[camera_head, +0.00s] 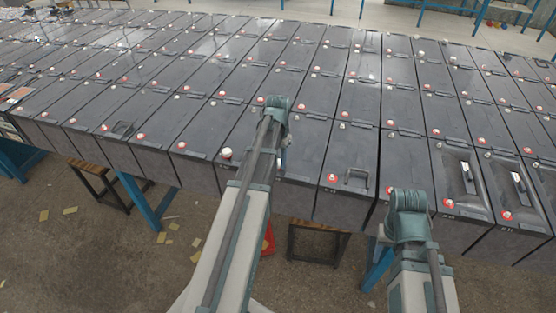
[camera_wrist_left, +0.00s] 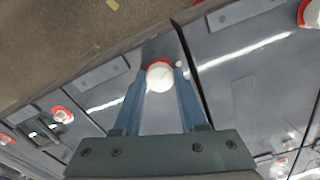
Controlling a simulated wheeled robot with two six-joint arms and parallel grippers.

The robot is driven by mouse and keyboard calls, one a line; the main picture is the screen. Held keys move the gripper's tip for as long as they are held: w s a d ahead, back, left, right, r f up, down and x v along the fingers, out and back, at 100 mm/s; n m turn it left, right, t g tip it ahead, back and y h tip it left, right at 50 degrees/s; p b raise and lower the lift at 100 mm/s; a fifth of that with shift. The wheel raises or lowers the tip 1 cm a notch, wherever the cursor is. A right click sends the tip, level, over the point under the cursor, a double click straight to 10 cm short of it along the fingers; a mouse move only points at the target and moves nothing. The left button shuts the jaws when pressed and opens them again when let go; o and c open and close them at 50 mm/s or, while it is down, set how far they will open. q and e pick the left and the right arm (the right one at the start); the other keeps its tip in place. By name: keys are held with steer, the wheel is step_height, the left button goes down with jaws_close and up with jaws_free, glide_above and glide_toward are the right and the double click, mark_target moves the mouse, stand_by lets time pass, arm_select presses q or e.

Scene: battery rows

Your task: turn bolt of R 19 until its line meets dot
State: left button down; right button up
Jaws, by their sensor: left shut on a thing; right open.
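In the left wrist view, my left gripper (camera_wrist_left: 161,82) is shut with its two blue fingers on either side of a round white bolt head (camera_wrist_left: 160,77). A red ring shows behind this bolt, on a dark battery case. The bolt's line and dot cannot be made out, and no R 19 label can be read. In the head view, the left gripper (camera_head: 283,158) is mostly hidden behind its own arm at the front row of batteries, and the bolt in it is hidden. My right wrist (camera_head: 408,213) is at the front edge of the row; its fingers are hidden.
Rows of dark batteries (camera_head: 255,75) with red-ringed terminals fill the table. A larger white cap (camera_head: 227,152) stands left of my left arm. A handle (camera_head: 357,177) rises from a front battery. Blue table legs (camera_head: 145,203) and wooden stands (camera_head: 318,243) are below.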

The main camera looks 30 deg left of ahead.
mark_target(278, 162)
arm_select(q)
steer(key=m, duration=0.4)
steer(key=shift+m, duration=0.7)
steer(key=shift+c, duration=2.3)
jaws_free()
step_height(278, 162, up, 14)
steer(key=p, duration=1.4)
steer(key=shift+f, duration=0.15)
